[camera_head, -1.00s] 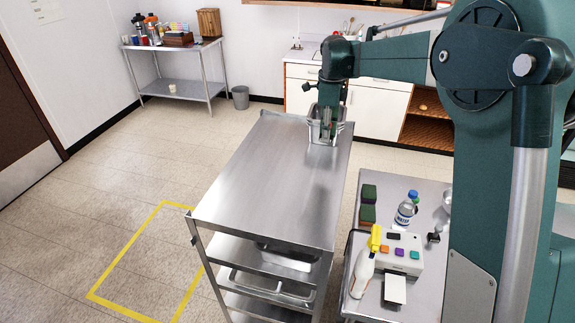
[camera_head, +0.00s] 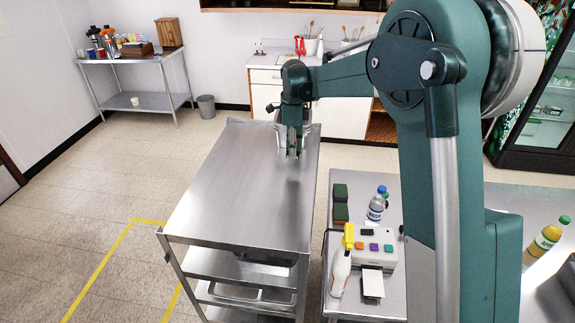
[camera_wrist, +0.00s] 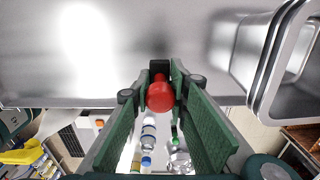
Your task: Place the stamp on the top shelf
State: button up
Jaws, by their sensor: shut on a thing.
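The stamp (camera_wrist: 160,96), with a round red knob, is held between the green fingers of my gripper (camera_wrist: 160,72) in the wrist view. Its lower end is mostly hidden by the fingers. In the head view my gripper (camera_head: 293,152) points down over the far part of the steel cart's top shelf (camera_head: 235,190); the stamp is hardly visible there. The bare shelf surface (camera_wrist: 60,55) fills the upper part of the wrist view. I cannot tell whether the stamp touches it.
Nested metal pans (camera_wrist: 272,60) stand close to the right of my gripper in the wrist view. Most of the shelf is bare. A side table at right holds sponges (camera_head: 340,203), a water bottle (camera_head: 377,205), a white device (camera_head: 375,248) and a white bottle with yellow top (camera_head: 341,268).

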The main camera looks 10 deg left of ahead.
aim_at(293, 171)
jog(key=shift+f, duration=1.5)
jog(key=shift+f, duration=0.1)
jog(key=shift+f, duration=1.75)
jog(key=shift+f, duration=0.2)
jog(key=o, duration=0.8)
jog(key=shift+o, duration=0.4)
jog(key=shift+r, duration=0.2)
notch_tip(293, 171, up, 12)
